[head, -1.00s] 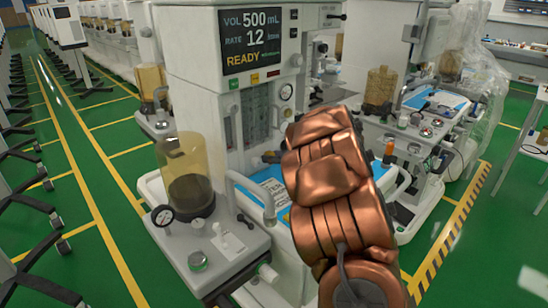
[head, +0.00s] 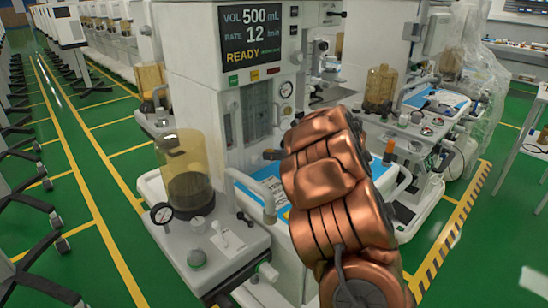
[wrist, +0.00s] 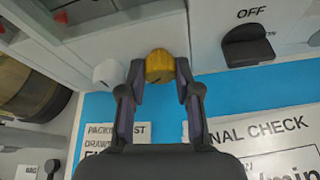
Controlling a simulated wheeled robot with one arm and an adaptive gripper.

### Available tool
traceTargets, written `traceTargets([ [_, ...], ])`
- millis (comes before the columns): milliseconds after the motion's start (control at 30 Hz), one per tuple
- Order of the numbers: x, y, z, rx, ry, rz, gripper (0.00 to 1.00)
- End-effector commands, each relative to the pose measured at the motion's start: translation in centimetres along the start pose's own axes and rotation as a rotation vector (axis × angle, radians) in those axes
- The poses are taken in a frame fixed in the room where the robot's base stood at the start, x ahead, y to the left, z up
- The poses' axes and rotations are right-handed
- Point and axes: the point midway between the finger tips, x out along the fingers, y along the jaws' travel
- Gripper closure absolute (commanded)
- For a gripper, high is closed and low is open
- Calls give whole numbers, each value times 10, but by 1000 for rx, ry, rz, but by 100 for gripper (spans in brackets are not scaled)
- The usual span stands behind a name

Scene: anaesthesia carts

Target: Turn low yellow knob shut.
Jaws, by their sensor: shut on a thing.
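The yellow knob (wrist: 159,66) sits on the front of the white machine, low above the blue work surface, at the top middle of the wrist view. My gripper (wrist: 159,82) is shut on it, with one dark finger on each side. A dark mark shows on the knob's face. In the head view my copper-coloured arm (head: 325,165) reaches toward the machine and hides the knob and my gripper.
A white knob (wrist: 107,73) is close left of my gripper. A black switch (wrist: 247,45) under an OFF label is to the right. Printed cards (wrist: 265,145) lie on the blue surface (wrist: 95,118). An amber canister (head: 187,165) stands left of my arm.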

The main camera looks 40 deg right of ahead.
Motion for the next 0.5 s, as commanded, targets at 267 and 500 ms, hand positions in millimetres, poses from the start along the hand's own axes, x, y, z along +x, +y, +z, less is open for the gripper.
traceTargets([
  [267,0,-3,-2,203,10,82,100],
  [500,0,-3,0,414,17,171,100],
])
